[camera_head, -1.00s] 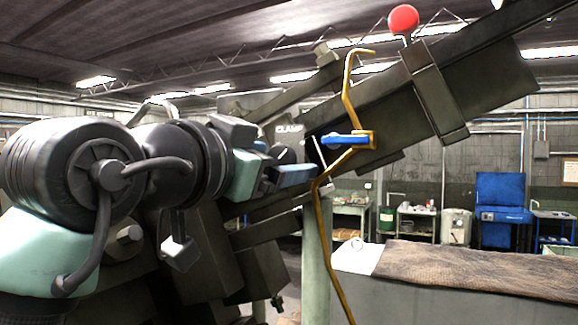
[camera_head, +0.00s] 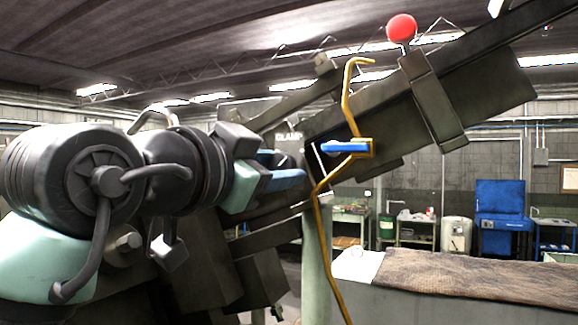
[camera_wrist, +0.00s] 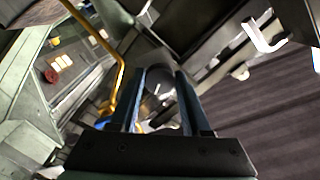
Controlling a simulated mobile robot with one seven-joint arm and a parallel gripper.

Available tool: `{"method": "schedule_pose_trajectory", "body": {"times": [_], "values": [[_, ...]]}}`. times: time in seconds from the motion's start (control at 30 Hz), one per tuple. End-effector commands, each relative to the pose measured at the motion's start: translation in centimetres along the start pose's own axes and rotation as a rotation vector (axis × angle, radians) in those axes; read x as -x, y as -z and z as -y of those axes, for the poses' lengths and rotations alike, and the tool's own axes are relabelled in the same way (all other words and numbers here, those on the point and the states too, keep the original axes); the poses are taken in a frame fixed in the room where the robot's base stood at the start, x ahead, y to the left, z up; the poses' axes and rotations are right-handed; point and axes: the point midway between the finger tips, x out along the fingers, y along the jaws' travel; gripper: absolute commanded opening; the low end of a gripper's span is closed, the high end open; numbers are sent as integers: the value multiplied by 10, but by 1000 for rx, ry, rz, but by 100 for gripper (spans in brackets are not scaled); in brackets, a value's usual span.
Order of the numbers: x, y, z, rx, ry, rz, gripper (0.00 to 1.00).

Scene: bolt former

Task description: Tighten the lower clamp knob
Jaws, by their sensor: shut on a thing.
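My gripper (camera_head: 284,168) reaches in from the left at the machine, just under a partly covered clamp label. In the wrist view, its two blue fingers (camera_wrist: 158,84) stand on either side of a dark round knob (camera_wrist: 160,76) and are shut on it. In the head view, the fingers and wrist hide most or all of the knob. I cannot tell from these frames how far the knob is turned.
A bent yellow rod (camera_head: 322,215) and a blue handle (camera_head: 343,147) are close to the right of my gripper. A red ball lever (camera_head: 401,28) stands above on the dark slanted machine beam (camera_head: 490,88). A brown mat (camera_head: 470,275) covers a bench at lower right.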

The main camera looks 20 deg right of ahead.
Motion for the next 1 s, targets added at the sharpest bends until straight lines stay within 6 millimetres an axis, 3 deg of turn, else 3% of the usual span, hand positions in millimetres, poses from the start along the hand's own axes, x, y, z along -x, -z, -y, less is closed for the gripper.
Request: {"method": "schedule_pose_trajectory", "body": {"times": [0.37,0.63,1.0], "values": [[0,1,0,21,0,-1,0],[-1,2,0,368,-3,0,0],[-1,3,1,675,-3,0,0]]}}
